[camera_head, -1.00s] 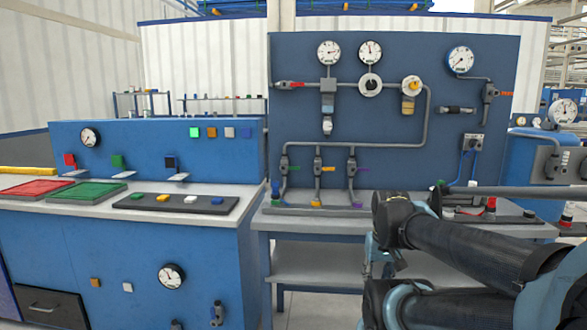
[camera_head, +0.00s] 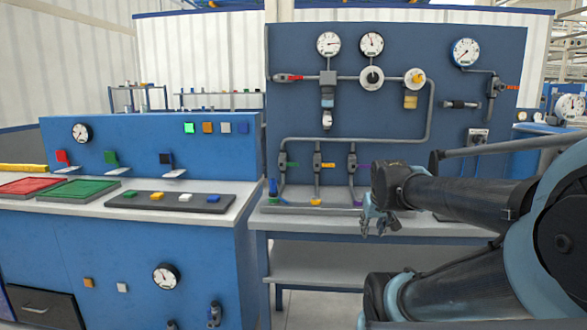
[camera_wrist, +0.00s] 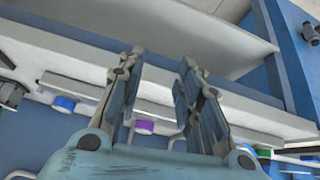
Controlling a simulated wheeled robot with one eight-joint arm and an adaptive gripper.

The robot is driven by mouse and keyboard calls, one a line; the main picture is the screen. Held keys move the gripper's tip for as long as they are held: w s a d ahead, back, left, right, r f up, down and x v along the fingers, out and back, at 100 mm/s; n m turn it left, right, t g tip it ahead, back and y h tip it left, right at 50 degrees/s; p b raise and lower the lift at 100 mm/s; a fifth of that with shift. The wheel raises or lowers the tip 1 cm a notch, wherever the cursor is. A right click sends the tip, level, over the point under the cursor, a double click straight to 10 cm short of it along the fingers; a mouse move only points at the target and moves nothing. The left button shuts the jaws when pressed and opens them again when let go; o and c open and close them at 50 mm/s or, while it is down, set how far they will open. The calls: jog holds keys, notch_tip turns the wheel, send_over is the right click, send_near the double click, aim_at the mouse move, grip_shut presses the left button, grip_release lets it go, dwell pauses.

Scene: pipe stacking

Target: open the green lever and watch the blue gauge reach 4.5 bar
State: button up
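The green lever (camera_head: 292,164) sits on the leftmost of three small valves low on the blue panel (camera_head: 450,120), its handle pointing right. Three white-faced gauges hang above: the left gauge (camera_head: 328,44), the middle gauge (camera_head: 371,44) and the right gauge (camera_head: 465,52). None has a clearly blue face, and their readings are too small to tell. My gripper (camera_head: 378,224) is in front of the bench, right of the green lever and apart from it. In the wrist view my gripper (camera_wrist: 160,70) has its fingers apart with nothing between them.
A yellow lever (camera_head: 328,165) and a purple lever (camera_head: 363,165) sit right of the green one. A red lever (camera_head: 290,77) is higher on the panel. A console (camera_head: 150,145) with trays and switches stands left. The bench top (camera_head: 430,228) lies below the panel.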

jog(key=w+r+n+t, duration=0.1)
jog(key=w, duration=0.2)
jog(key=w+r+n+t, duration=0.1)
jog(key=w+r, duration=0.1)
jog(key=w, duration=0.2)
jog(key=w+a+r+n+t, duration=0.1)
jog(key=w, duration=0.3)
jog(key=shift+w+a+r, duration=0.1)
jog(key=shift+r, duration=0.3)
jog(key=w+a+n+t, duration=0.1)
jog(key=w, duration=0.1)
jog(key=w+a+r+n+t, duration=0.1)
jog(key=w+n, duration=0.1)
jog(key=w, duration=0.1)
jog(key=w+a+r+n+t, duration=0.1)
jog(key=w, duration=0.1)
jog(key=shift+w+a+n, duration=0.15)
jog(key=shift+a+n, duration=0.2)
jog(key=shift+n, duration=0.05)
jog(key=w+a+r+n+t+y, duration=0.1)
jog(key=w+a+n+t+y, duration=0.2)
jog(key=w+a+n, duration=0.3)
jog(key=n+t+y, duration=0.2)
jog(key=n+y, duration=0.2)
jog(key=n, duration=0.3)
send_near(295, 165)
jog(key=x, duration=1.1)
jog(key=shift+d, duration=0.1)
jog(key=shift+c, duration=0.4)
grip_shut()
